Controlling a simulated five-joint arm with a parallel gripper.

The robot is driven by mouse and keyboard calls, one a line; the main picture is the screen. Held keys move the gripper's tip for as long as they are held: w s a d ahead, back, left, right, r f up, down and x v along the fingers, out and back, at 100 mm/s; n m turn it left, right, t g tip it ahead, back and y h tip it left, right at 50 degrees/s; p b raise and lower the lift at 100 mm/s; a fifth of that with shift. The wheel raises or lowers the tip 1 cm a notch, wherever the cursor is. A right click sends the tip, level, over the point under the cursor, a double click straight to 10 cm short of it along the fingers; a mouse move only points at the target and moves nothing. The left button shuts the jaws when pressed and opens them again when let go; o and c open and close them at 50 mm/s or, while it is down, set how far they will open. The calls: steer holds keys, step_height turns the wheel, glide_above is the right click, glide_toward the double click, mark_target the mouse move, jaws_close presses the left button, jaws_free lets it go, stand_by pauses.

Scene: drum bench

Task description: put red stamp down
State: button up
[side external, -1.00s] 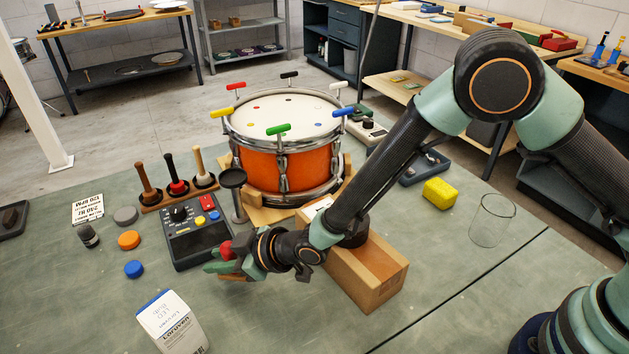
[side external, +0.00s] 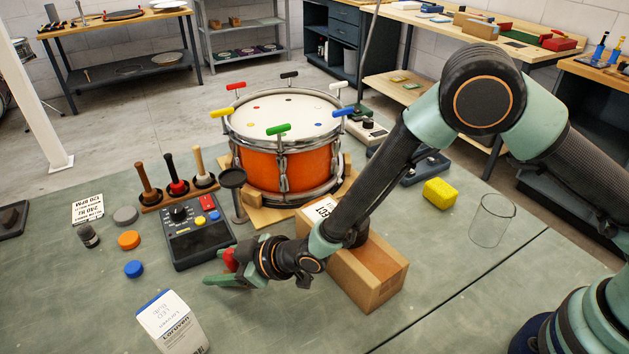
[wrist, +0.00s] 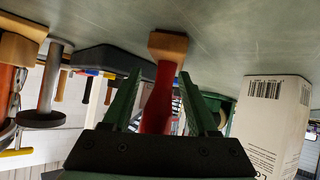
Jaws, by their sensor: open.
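The red stamp has a red handle (wrist: 158,100) and a wooden base (wrist: 168,45), and stands between my fingers in the wrist view. In the side view its red top (side external: 229,260) shows beside the finger; its base is hidden there. My gripper (side external: 214,267) is open, low over the bench top in front of the control box. In the wrist view, my gripper's green fingers (wrist: 160,78) are spread on both sides of the handle, with a gap at least on the right. The base appears to be against the bench top.
A control box (side external: 197,232) with a knob stands just behind my gripper. A white carton (side external: 173,322) is front left. A cardboard box (side external: 372,276) lies under my forearm. The orange drum (side external: 285,165) is behind. Bare bench top lies in front of my gripper.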

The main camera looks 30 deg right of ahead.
steer(key=v, duration=1.2)
steer(key=w+d+r+m+h, duration=0.1)
steer(key=d+r+m+h, duration=0.15)
steer(key=d+r, duration=0.5)
steer(key=w+d+r+m+h, duration=0.25)
steer(key=d+r, duration=0.25)
steer(key=d, duration=0.6)
steer(key=s+d+r+m+g+h, duration=0.1)
steer(key=s+d+r+m, duration=0.1)
steer(key=s+d, duration=0.4)
steer(key=s+d+r+m+g+h, duration=0.1)
steer(key=s+d+r+m+g, duration=0.1)
steer(key=s+d, duration=0.4)
steer(key=shift+d+r+m, duration=0.4)
steer(key=shift+d+r, duration=0.25)
steer(key=shift+d, duration=0.25)
steer(key=shift+s, duration=0.1)
